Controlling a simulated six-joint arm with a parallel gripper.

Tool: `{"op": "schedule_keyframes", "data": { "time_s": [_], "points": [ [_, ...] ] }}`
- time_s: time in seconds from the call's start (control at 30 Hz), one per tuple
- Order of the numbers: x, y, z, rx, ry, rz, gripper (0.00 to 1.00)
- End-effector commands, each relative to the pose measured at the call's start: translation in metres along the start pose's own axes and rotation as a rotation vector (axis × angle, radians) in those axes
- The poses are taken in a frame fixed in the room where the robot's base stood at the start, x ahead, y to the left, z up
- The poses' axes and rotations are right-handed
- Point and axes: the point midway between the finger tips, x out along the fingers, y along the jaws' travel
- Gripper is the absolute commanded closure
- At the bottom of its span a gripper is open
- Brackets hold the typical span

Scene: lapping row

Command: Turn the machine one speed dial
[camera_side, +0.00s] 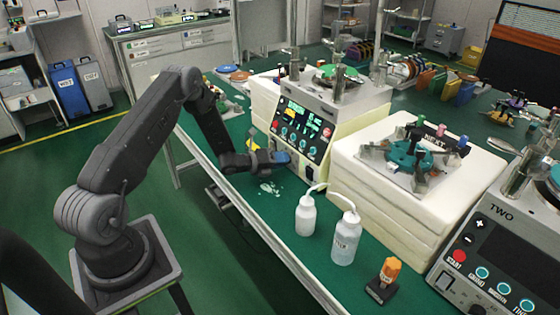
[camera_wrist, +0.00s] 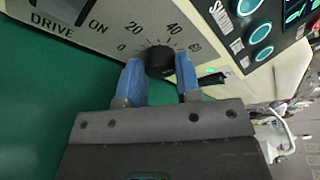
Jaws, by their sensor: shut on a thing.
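The speed dial (camera_wrist: 159,59) is a black round knob on a light grey panel in the wrist view, with a printed scale marked 0, 20, 40 and a partly covered last number. My gripper (camera_wrist: 160,68) has its blue fingers on both sides of the knob and is shut on it. In the side view my gripper (camera_side: 281,157) is at the lower left of the front of machine one (camera_side: 312,135). The dial is hidden there behind the gripper. The knob's pointer is not clear.
DRIVE and ON lettering (camera_wrist: 75,27) is left of the dial; round buttons (camera_wrist: 262,32) are to its right. Two white bottles (camera_side: 306,215) (camera_side: 345,238) and an orange-topped item (camera_side: 387,278) stand on the green bench. Machine two (camera_side: 503,255) is at the right.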

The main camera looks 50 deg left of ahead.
Motion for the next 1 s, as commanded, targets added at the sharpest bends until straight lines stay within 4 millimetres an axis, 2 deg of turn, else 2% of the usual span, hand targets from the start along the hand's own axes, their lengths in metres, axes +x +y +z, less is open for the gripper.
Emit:
{"op": "schedule_keyframes", "data": {
  "time_s": [0.37,1.0],
  "points": [
    [-0.0004,0.0012,0.0001,-0.077,0.004,-0.025,0.92],
    [-0.0001,0.0046,-0.0008,-0.521,0.026,-0.171,0.92]
  ]
}}
